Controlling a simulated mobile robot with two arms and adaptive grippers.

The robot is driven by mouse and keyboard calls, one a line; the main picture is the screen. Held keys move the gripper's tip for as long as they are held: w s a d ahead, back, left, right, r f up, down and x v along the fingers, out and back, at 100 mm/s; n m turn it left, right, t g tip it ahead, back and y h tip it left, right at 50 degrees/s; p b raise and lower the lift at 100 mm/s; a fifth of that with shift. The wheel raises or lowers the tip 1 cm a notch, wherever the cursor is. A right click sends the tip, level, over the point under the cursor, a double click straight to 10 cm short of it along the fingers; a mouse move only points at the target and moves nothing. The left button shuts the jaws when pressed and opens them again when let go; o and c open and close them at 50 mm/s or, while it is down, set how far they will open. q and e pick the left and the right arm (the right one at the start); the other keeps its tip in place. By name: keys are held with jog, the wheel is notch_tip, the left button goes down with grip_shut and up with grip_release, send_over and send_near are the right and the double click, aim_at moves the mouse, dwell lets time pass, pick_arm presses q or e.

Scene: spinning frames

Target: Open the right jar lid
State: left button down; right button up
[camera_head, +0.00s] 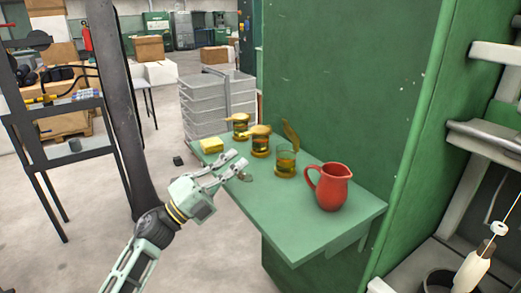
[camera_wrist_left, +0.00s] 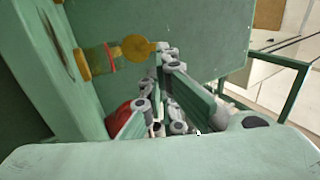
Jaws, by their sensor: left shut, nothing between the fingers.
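Three amber glass jars stand in a row on the green shelf (camera_head: 290,232). The right jar (camera_head: 286,164) has its yellow lid (camera_head: 291,132) tilted steeply up on edge, standing open. The middle jar (camera_head: 261,145) and left jar (camera_head: 240,129) have lids lying across their tops. My left gripper (camera_head: 239,160) is shut and empty, left of the right jar and apart from it, over the shelf's front edge. The left wrist view shows the gripper fingers (camera_wrist_left: 169,58), with a jar (camera_wrist_left: 103,58) and a round yellow lid (camera_wrist_left: 138,47) beyond them. My right gripper does not show.
A red pitcher (camera_head: 331,188) stands right of the right jar. A yellow block (camera_head: 211,146) lies at the shelf's far left end. A small grey item (camera_head: 246,177) lies near my fingers. A green wall (camera_head: 350,80) rises behind the shelf. The shelf's front right is bare.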

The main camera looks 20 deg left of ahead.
aim_at(284, 120)
pick_arm(q)
jog(key=p+x, duration=0.3)
jog(key=x, duration=0.9)
jog(key=shift+w+d+r+p, duration=0.15)
jog(key=shift+p, duration=0.25)
jog(key=shift+w+d+r, duration=0.15)
jog(key=shift+w+d, duration=0.2)
jog(key=shift+w, duration=0.1)
jog(key=r+g+p, duration=0.1)
jog(key=p, duration=0.3)
jog(key=w+r+y+p, duration=0.1)
jog(key=p, duration=0.4)
jog(key=shift+d+r+g+y+p, duration=0.15)
jog(key=shift+d+g+y+p, duration=0.15)
jog(key=shift+d+g, duration=0.1)
jog(key=shift+w+d, duration=0.35)
jog(key=shift+w, duration=0.15)
jog(key=shift+w+d+r, duration=0.1)
jog(key=shift+w+d, duration=0.2)
jog(key=shift+w, duration=0.05)
